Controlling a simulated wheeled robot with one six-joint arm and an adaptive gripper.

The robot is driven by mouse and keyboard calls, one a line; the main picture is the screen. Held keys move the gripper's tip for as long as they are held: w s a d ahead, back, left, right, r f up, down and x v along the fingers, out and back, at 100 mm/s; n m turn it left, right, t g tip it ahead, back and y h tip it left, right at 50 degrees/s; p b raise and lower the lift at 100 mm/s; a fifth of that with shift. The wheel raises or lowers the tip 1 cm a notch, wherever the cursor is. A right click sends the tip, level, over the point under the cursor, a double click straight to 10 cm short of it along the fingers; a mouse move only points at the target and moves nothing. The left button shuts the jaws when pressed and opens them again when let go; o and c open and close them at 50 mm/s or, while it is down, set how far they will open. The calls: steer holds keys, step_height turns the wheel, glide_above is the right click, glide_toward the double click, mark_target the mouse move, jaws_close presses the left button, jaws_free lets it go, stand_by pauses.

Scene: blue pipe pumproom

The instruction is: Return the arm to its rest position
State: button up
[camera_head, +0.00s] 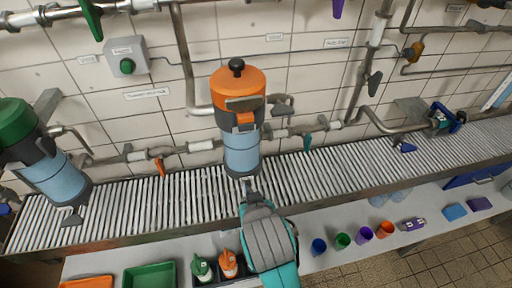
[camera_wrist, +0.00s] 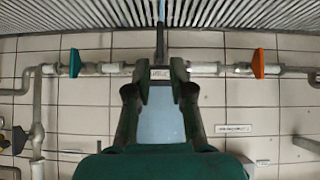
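My gripper (camera_head: 247,192) is in front of the lower end of the middle canister, at the end of my teal and grey arm. The canister has an orange top (camera_head: 238,82) and a light blue body (camera_head: 241,155), and stands upright at the ribbed rack. In the wrist view, which is upside down, my gripper (camera_wrist: 160,84) has its two dark fingers apart. Light blue surface (camera_wrist: 160,122) shows between them. I see nothing clearly held. Whether the fingers touch the canister cannot be told. The arm is stretched out toward the wall.
A green-topped canister (camera_head: 22,128) stands at the left. Pipes with an orange handle (camera_head: 160,168) and a teal handle (camera_head: 307,143) run along the tiled wall. The front bench holds a green tray (camera_head: 150,276), two spray bottles (camera_head: 228,264) and several coloured cups (camera_head: 342,241).

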steer(key=s+d+f+t, duration=0.2)
steer(key=s+d+f, duration=0.9)
steer(key=d, duration=0.2)
steer(key=s+d+r+m+t, duration=0.1)
steer(key=s+d+r, duration=0.1)
steer(key=s, duration=0.5)
steer(key=s+d+r+m+t+h, duration=0.1)
steer(key=s+d+r, duration=0.1)
steer(key=s+d, duration=0.2)
steer(key=s+d+r+m+t+h, duration=0.1)
steer(key=s+d+r+t, duration=0.1)
steer(key=s, duration=0.8)
steer(key=shift+s+d, duration=0.3)
steer(key=shift+d, duration=0.1)
steer(key=shift+r, duration=0.1)
stand_by(4.1)
